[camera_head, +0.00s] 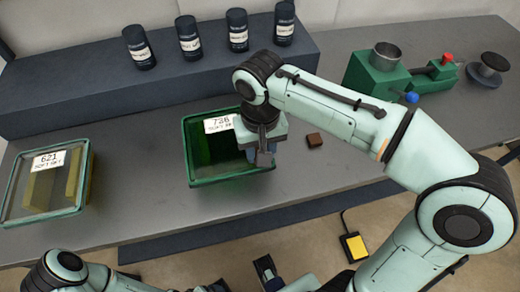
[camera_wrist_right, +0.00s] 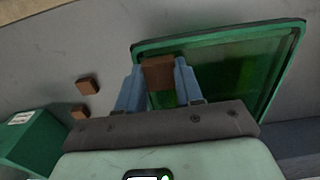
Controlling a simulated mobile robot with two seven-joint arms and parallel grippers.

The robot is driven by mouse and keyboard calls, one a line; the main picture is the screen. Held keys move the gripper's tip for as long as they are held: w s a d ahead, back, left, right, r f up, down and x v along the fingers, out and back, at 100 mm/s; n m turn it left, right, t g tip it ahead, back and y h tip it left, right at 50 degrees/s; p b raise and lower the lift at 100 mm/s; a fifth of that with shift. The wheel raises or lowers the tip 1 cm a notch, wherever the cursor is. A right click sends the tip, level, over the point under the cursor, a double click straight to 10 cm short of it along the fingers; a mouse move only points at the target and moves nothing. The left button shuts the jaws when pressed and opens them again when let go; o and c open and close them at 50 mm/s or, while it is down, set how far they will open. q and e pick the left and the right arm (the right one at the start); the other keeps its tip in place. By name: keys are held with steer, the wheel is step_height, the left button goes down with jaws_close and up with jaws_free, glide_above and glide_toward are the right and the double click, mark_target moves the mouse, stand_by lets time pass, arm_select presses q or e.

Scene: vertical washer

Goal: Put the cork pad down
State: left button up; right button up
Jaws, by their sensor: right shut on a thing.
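My right gripper (camera_head: 264,156) points down at the right edge of the green-rimmed tray labelled 736 (camera_head: 187,150). In the right wrist view its two blue fingers (camera_wrist_right: 158,82) are shut on a small brown cork pad (camera_wrist_right: 158,71). The pad overlaps the near rim of the tray (camera_wrist_right: 215,37) in that view; I cannot tell whether it touches it. In the head view the held pad is hidden by the gripper. My left gripper (camera_head: 268,271) is low at the bottom edge, partly cut off, and its opening is unclear.
A loose brown pad (camera_head: 314,140) lies on the grey bench right of the tray; the wrist view shows two, one (camera_wrist_right: 88,85) above another (camera_wrist_right: 79,112). A tray labelled 621 (camera_head: 82,184) stands left. Dark canisters (camera_head: 190,37) line the back shelf. A green device (camera_head: 375,77) stands right.

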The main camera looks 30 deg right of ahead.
steer(key=shift+f, duration=0.15)
steer(key=o, duration=1)
step_height(320, 180, up, 12)
steer(key=p, duration=0.3)
